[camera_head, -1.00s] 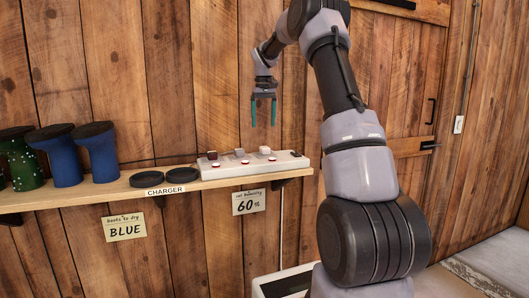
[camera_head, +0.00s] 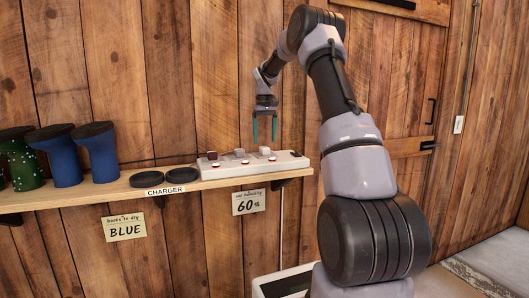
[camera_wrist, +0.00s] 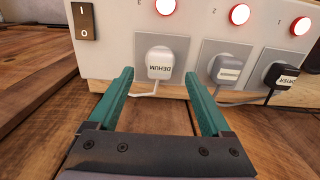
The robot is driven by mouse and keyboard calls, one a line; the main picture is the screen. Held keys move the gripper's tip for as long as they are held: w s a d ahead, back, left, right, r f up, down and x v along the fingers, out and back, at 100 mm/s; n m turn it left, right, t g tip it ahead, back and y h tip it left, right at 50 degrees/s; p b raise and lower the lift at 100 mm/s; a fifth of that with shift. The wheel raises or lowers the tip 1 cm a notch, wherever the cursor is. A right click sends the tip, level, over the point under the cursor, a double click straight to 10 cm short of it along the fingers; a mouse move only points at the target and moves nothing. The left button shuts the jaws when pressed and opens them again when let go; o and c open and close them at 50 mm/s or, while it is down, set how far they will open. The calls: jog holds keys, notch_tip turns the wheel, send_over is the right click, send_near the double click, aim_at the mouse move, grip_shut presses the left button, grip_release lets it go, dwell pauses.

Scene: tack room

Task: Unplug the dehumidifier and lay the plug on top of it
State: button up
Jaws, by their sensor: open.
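The white DEHUM plug (camera_wrist: 158,62) sits in an outlet of the white power strip (camera_head: 230,171), close to the strip's rocker switch. In the head view this plug (camera_head: 265,150) is the rightmost one. My gripper (camera_head: 265,130) is open and points down just above it. In the wrist view my gripper (camera_wrist: 160,95) has its fingers apart, with the plug between and beyond their tips; contact is not visible. The dehumidifier appears to be the white box (camera_head: 268,283) with a dark top panel at the bottom, partly hidden by my arm.
A pale plug (camera_wrist: 228,70) and a black DRYER plug (camera_wrist: 280,75) sit beside the DEHUM plug. The strip lies on a wooden shelf (camera_head: 120,187) with two black charger discs (camera_head: 163,178) and several boots (camera_head: 98,155). The plank wall is close behind.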

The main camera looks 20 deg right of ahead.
aim_at(265, 147)
jog(key=shift+f, duration=2.15)
grip_shut()
jog(key=shift+r, duration=0.1)
jog(key=shift+r, duration=2.9)
